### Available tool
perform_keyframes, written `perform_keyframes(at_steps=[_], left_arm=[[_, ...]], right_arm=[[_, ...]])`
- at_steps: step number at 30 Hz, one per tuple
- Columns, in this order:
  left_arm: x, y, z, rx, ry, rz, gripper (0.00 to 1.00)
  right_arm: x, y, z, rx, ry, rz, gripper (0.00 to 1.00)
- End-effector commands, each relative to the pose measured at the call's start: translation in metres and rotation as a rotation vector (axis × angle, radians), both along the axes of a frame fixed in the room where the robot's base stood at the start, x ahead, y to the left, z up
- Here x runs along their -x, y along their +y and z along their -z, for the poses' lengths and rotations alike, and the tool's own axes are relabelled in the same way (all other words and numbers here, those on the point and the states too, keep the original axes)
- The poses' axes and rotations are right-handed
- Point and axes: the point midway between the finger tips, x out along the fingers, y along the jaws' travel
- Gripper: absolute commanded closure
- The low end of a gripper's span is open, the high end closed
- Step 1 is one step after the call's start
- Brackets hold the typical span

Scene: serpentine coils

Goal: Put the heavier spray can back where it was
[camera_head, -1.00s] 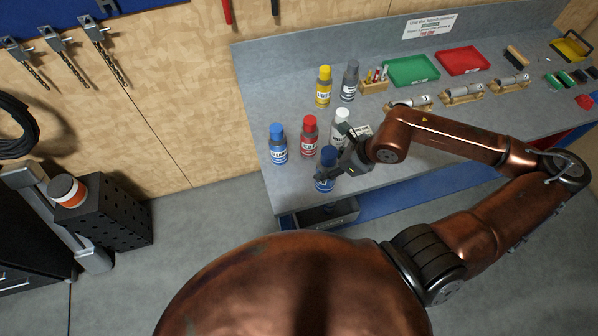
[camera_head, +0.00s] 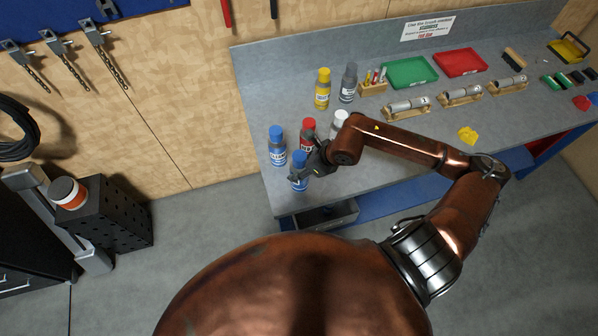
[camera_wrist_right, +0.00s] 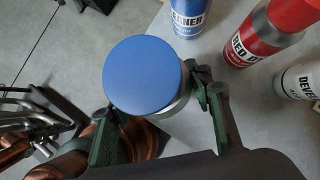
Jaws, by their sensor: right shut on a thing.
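My right gripper (camera_head: 311,168) is shut on a blue spray can (camera_head: 299,184) near the bench's front left corner. In the right wrist view the blue cap (camera_wrist_right: 143,75) sits between the fingers of my right gripper (camera_wrist_right: 163,112). I cannot tell whether this can touches the bench. A second blue can (camera_head: 277,150) stands upright just behind and left of it; its label also shows in the right wrist view (camera_wrist_right: 187,18). A red can (camera_head: 307,135) stands behind the gripper, partly hidden, and a white can (camera_head: 340,121) is partly behind my arm. My left gripper is not in view.
A yellow can (camera_head: 322,92) and a grey can (camera_head: 348,85) stand farther back. Green (camera_head: 409,73) and red (camera_head: 461,62) trays, cylinders on wooden stands (camera_head: 461,96) and a yellow piece (camera_head: 467,135) lie to the right. An open drawer (camera_head: 327,215) juts out below the bench edge.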

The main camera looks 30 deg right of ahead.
Motion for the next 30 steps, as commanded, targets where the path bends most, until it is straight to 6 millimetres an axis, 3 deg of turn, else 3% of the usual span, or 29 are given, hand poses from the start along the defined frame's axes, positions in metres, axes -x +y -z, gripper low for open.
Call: perform_keyframes(at_steps=[7,17,18,25,30], left_arm=[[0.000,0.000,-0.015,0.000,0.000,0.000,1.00],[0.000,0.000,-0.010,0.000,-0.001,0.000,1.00],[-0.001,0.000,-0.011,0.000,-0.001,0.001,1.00],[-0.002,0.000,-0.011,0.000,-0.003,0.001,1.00],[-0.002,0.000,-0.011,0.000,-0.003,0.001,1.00]], right_arm=[[-0.002,0.001,0.028,-0.002,0.000,0.001,0.89],[-0.002,0.001,0.034,-0.001,-0.002,0.000,0.89],[-0.001,0.001,0.034,0.000,0.000,0.000,0.51],[-0.001,0.001,0.034,0.000,0.000,0.001,0.36],[-0.001,0.001,0.034,0.000,0.000,0.000,0.36]])
